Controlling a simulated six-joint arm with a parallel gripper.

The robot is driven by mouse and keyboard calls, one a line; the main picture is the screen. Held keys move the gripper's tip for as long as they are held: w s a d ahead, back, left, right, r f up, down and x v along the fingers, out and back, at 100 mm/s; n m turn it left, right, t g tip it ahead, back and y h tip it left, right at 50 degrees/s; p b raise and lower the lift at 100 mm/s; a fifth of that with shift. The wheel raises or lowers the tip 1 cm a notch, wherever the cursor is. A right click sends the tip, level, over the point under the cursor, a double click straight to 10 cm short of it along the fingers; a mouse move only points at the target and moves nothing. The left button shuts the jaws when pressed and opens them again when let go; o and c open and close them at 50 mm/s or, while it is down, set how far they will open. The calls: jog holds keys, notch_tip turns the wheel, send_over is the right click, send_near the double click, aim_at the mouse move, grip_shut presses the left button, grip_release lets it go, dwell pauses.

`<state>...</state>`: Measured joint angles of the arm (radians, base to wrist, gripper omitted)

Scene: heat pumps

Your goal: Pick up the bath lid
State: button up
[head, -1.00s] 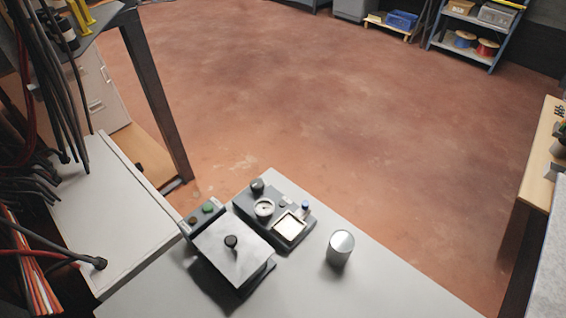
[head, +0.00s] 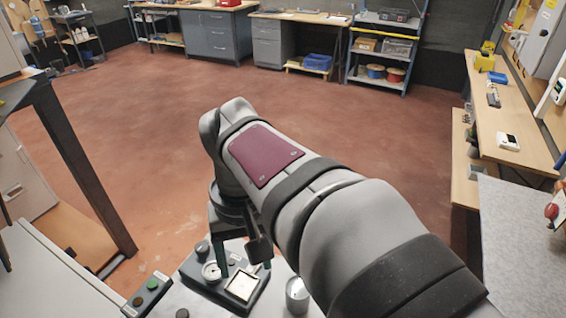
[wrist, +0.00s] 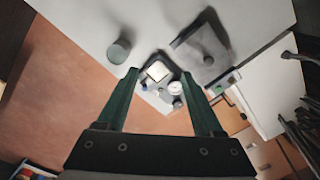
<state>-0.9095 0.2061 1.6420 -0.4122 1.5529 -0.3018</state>
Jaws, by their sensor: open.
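The bath lid (wrist: 190,52) is a flat grey plate with a dark round knob (wrist: 208,60), in the upper right of the wrist view. In the head view only a dark knob shows at the bottom edge, and the plate is cut off. My gripper (wrist: 158,72) has two green fingers, spread open with nothing between them. It points down at the small instrument unit (wrist: 160,85) beside the lid, apart from the knob. In the head view my gripper (head: 243,258) hangs over that unit, partly hidden by my arm.
A metal cylinder (head: 297,296) stands on the table right of the unit; it also shows in the wrist view (wrist: 119,50). A button box (head: 147,294) with a green button lies left of the unit. A metal frame post (head: 85,165) stands at the left.

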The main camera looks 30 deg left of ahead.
aim_at(182, 314)
jog(key=s+a+f+n, duration=0.3)
jog(key=s+a+n, duration=0.35)
jog(key=a, duration=0.65)
jog(key=shift+m+t, duration=0.3)
jog(key=shift+m, duration=0.55)
jog(key=f, duration=1)
jog(key=s+f, duration=0.1)
jog(key=f, duration=0.3)
jog(key=shift+d+f, duration=0.25)
jog(key=shift+f, duration=0.15)
grip_shut()
